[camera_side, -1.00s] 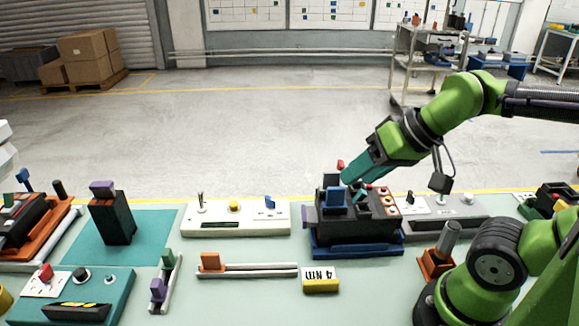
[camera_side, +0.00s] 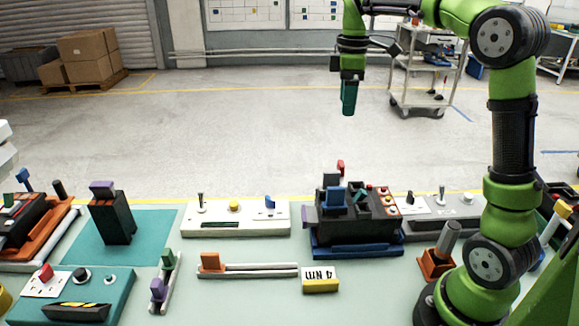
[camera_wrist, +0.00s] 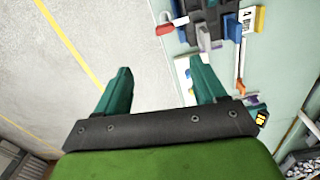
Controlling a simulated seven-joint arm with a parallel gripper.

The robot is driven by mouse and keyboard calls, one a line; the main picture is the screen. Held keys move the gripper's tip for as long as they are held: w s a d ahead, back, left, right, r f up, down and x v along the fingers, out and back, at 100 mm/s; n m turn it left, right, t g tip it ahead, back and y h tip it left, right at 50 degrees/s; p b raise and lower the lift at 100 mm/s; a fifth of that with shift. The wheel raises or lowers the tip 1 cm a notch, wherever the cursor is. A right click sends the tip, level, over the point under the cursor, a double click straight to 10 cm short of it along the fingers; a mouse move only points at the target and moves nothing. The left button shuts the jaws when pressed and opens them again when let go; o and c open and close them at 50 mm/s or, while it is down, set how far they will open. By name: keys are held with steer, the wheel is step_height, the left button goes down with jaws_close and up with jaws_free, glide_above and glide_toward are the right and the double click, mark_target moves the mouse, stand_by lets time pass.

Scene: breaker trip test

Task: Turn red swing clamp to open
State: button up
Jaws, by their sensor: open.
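A small red piece (camera_side: 340,167), which looks like the red swing clamp, stands at the back edge of the black breaker device (camera_side: 372,226) on its blue base (camera_side: 345,246). In the wrist view the red piece (camera_wrist: 165,28) shows near the top, left of the device. My gripper (camera_side: 348,112) hangs high above and behind the device, pointing down, well apart from the clamp. In the wrist view its two teal fingers (camera_wrist: 163,82) are spread with nothing between them. How far the clamp is turned, I cannot tell.
A white switch panel (camera_side: 235,225) lies left of the device and a grey panel (camera_side: 450,228) right of it. In front are an orange slider (camera_side: 211,262) and a yellow "4 NM" block (camera_side: 321,284). Air around my gripper is free.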

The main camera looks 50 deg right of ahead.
mark_target(342, 163)
steer(key=shift+n, duration=0.7)
steer(key=f, duration=1.6)
steer(key=shift+s+a+f, duration=0.2)
steer(key=shift+s+f, duration=0.05)
steer(key=shift+f, duration=0.1)
steer(key=c, duration=1.1)
steer(key=shift+o, duration=0.2)
